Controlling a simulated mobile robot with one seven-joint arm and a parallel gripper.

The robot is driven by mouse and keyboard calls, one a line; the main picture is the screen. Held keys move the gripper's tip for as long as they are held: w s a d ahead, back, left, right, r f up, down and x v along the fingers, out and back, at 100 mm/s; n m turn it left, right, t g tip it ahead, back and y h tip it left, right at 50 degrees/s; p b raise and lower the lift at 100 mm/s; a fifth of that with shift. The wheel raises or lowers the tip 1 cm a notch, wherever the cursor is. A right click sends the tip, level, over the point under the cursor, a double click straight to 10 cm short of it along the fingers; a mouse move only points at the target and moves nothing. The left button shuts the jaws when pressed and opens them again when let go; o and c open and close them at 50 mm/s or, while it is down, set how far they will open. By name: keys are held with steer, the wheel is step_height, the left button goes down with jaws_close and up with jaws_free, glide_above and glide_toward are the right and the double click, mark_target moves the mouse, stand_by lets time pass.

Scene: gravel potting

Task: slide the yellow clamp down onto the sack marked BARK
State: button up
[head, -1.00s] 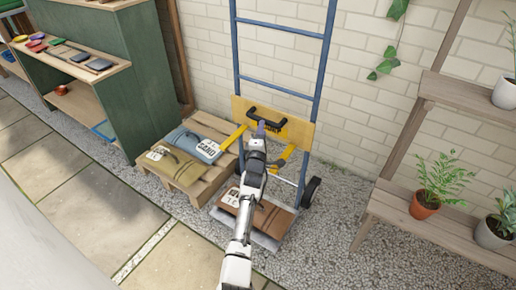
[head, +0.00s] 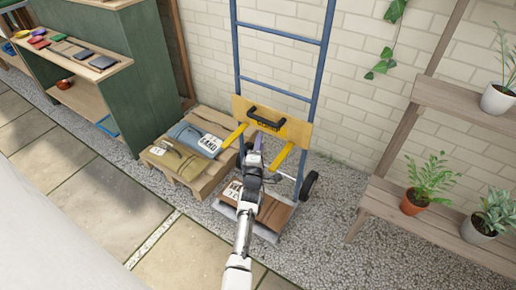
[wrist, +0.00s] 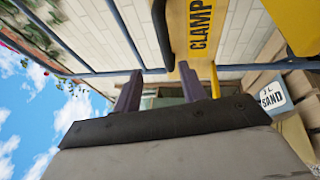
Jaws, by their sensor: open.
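The yellow clamp (head: 293,129) is a crossboard with a black handle (head: 266,121) and two yellow arms. It spans the blue rails of a hand truck (head: 238,62), well above the sack. The brown sack (head: 277,214) lies on the truck's base plate; my arm covers part of it and its white label, so the word cannot be read. My gripper (head: 257,145) is open, in front of the clamp and just below its handle in the head view. In the wrist view the purple fingers (wrist: 160,92) stand apart with nothing between them, beside the clamp's lettered face (wrist: 202,30).
A pallet (head: 208,180) left of the truck carries a blue-grey SAND sack (head: 190,137) and an olive sack (head: 170,160). A green shelf unit (head: 130,95) stands farther left. A wooden plant stand (head: 385,190) is at right. Gravel between truck and stand is clear.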

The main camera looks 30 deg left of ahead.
steer(key=shift+p+v, duration=1.4)
steer(key=shift+p, duration=0.3)
steer(key=shift+c, duration=0.2)
